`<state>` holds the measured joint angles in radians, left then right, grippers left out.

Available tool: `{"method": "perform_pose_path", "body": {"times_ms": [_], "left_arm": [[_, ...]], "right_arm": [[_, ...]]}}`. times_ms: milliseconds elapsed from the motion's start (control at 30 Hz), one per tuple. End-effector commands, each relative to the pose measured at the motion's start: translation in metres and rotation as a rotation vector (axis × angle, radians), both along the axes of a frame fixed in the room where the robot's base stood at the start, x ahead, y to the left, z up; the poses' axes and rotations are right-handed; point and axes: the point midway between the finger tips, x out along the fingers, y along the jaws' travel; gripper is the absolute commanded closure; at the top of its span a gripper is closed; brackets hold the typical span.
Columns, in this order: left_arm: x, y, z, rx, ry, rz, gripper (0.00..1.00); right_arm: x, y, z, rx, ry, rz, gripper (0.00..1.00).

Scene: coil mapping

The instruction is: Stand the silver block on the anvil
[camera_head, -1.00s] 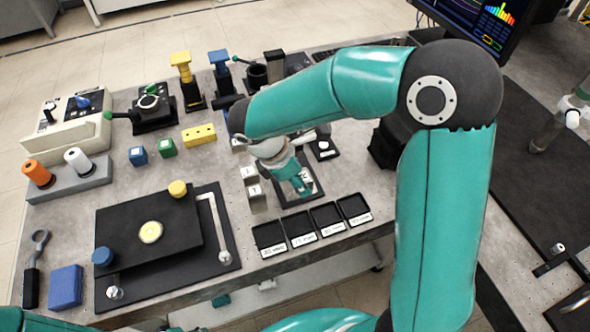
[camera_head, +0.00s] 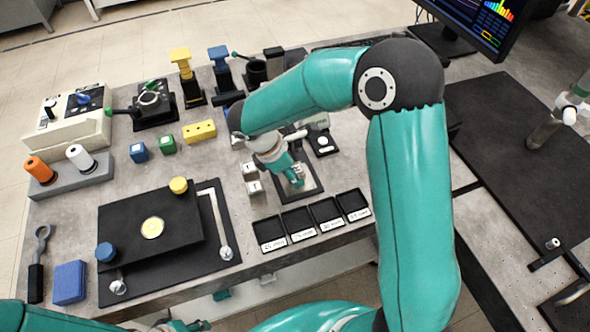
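Two small silver-grey blocks (camera_head: 254,187) stand one behind the other left of my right gripper. I cannot tell which is the task's silver block. My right gripper (camera_head: 297,182) points down over a dark square plate with a light centre (camera_head: 312,193). Its fingers are small and partly hide the plate, so I cannot tell whether they are open, shut or holding something. I cannot tell for certain which thing is the anvil. My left gripper (camera_head: 182,326) shows only in part at the bottom edge, and its fingers are unclear.
Several labelled black trays (camera_head: 298,222) line the front edge. A monitor (camera_head: 478,30) is at back right.

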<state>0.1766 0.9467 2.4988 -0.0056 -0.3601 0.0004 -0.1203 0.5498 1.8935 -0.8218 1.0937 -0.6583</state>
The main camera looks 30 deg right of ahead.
Motion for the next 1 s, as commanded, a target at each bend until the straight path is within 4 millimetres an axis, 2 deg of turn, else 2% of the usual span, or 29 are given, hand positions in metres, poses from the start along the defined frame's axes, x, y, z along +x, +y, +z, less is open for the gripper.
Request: {"method": "perform_pose_path", "body": {"times_ms": [33, 133, 167, 567, 767, 1000], "left_arm": [[0.0, 0.0, 0.0, 0.0, 0.0, 0.0, 0.6], [0.0, 0.0, 0.0, 0.0, 0.0, 0.0, 0.6], [0.0, 0.0, 0.0, 0.0, 0.0, 0.0, 0.6], [0.0, 0.0, 0.003, 0.0, 0.0, 0.0, 0.6], [0.0, 0.0, 0.002, 0.0, 0.0, 0.0, 0.6], [0.0, 0.0, 0.003, 0.0, 0.0, 0.0, 0.6]], "right_arm": [[0.0, 0.0, -0.001, 0.0, 0.0, 0.0, 0.53], [0.0, 0.0, -0.001, 0.0, 0.001, 0.0, 0.36], [0.0, 0.0, -0.001, 0.0, 0.001, 0.0, 0.34], [0.0, 0.001, 0.005, 0.0, -0.001, 0.0, 0.34], [0.003, 0.011, 0.03, 0.001, -0.005, 0.001, 0.34], [0.008, 0.029, 0.076, 0.001, -0.005, 0.001, 0.34]]}}
